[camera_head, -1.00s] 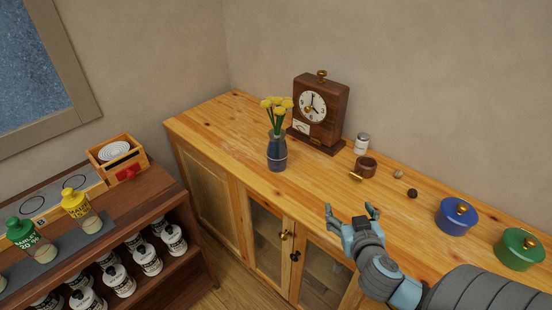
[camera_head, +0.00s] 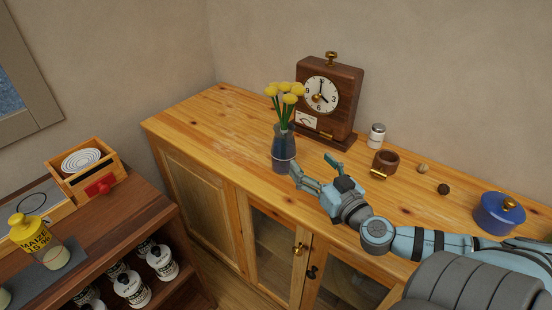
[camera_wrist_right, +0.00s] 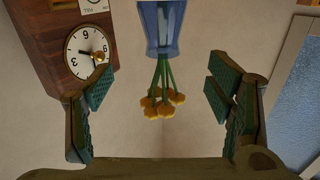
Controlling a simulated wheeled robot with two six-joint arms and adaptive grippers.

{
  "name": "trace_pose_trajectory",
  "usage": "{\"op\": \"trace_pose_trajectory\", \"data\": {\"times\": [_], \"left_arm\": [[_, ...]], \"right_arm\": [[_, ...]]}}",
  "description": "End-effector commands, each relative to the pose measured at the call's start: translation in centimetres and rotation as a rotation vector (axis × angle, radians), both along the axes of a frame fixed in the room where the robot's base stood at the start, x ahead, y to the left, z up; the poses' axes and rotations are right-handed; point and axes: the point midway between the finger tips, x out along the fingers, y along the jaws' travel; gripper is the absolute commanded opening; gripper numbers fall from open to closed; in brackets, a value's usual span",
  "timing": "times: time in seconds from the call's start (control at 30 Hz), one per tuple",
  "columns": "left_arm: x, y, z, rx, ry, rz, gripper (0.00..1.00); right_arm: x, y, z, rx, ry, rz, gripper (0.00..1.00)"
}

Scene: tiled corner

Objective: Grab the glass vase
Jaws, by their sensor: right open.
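The glass vase (camera_head: 284,155) is a blue-grey see-through vase with several yellow flowers (camera_head: 286,94) on green stems. It stands upright on the wooden cabinet (camera_head: 220,135), left of the clock. My right gripper (camera_head: 306,173) is open and empty, just right of and in front of the vase, and looks apart from it. In the right wrist view, which looks upside down, the vase (camera_wrist_right: 161,27) shows at the top middle, beyond the open fingers (camera_wrist_right: 160,112) and in line with the gap between them. My left gripper is not in view.
A wooden clock (camera_head: 330,98) stands close behind the vase, to its right. A white-lidded jar (camera_head: 377,135), a brown mug (camera_head: 384,163), small balls and a blue pot (camera_head: 499,212) are farther right. The cabinet top left of the vase is clear. A dark shelf (camera_head: 110,205) stands at left.

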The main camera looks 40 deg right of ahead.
Motion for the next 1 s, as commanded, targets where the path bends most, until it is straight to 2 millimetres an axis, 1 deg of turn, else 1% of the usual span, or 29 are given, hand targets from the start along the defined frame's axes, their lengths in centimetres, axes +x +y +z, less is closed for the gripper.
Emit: {"op": "trace_pose_trajectory", "data": {"times": [0.03,0.07,0.17,0.2,0.3,0.4,0.47,0.7,0.8,0.93,0.97,1.0], "left_arm": [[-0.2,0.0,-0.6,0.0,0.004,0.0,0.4],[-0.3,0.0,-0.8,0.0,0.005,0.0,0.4],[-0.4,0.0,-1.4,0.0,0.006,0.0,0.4],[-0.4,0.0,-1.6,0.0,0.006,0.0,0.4],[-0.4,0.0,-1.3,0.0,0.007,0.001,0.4],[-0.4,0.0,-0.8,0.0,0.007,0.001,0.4],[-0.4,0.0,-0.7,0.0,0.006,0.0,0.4],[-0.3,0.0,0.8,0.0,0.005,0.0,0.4],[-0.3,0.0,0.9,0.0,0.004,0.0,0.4],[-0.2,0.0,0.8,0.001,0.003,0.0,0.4],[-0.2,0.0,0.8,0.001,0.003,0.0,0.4],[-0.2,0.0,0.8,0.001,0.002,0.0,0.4]], "right_arm": [[0.6,-0.1,-0.4,0.002,-0.004,-0.001,0.74],[1.2,0.0,-0.3,0.003,-0.007,0.001,0.74],[3.8,-0.2,-0.2,0.008,-0.01,0.005,0.74],[5.0,-0.2,-0.1,0.012,-0.013,0.01,0.74],[7.7,-0.4,0.1,0.015,-0.012,0.014,0.74],[9.3,-0.7,0.1,0.01,-0.006,0.015,0.74],[10.0,-0.8,0.1,0.01,-0.006,0.016,0.74],[14.2,-1.7,-0.1,0.009,-0.006,0.013,0.74],[14.8,-1.8,-0.3,0.004,-0.005,0.015,0.74],[14.7,-1.8,-0.4,0.002,-0.004,0.014,0.74],[14.7,-1.8,-0.4,0.002,-0.004,0.014,0.72],[14.7,-1.8,-0.4,0.002,-0.004,0.014,0.66]]}}
